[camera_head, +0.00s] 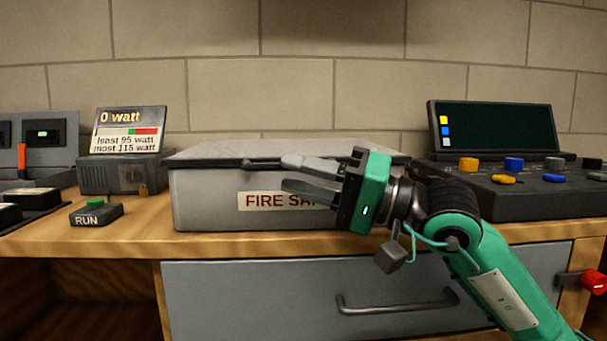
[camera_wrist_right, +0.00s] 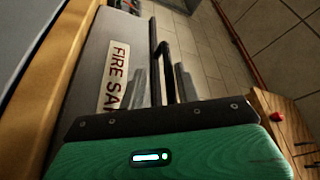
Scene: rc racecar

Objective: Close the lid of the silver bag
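The silver bag (camera_head: 210,205) is a grey box-shaped case on the wooden bench, with a "FIRE SA…" label partly hidden by my gripper. Its lid (camera_head: 230,150) lies flat or nearly flat across the top; I cannot tell whether it is fully shut. A dark bar (camera_head: 262,164) runs along the lid's front edge. My right gripper (camera_head: 284,172) is in front of the bag, fingers pointing left and apart. In the right wrist view a dark bar (camera_wrist_right: 163,60) shows near or between the fingers; contact is unclear. My left gripper is out of view.
A watt display box (camera_head: 125,160) and a RUN button box (camera_head: 96,213) stand left of the bag. A control console (camera_head: 530,195) with coloured knobs stands to the right. A grey drawer (camera_head: 240,300) with a handle is below, and a brick wall is behind.

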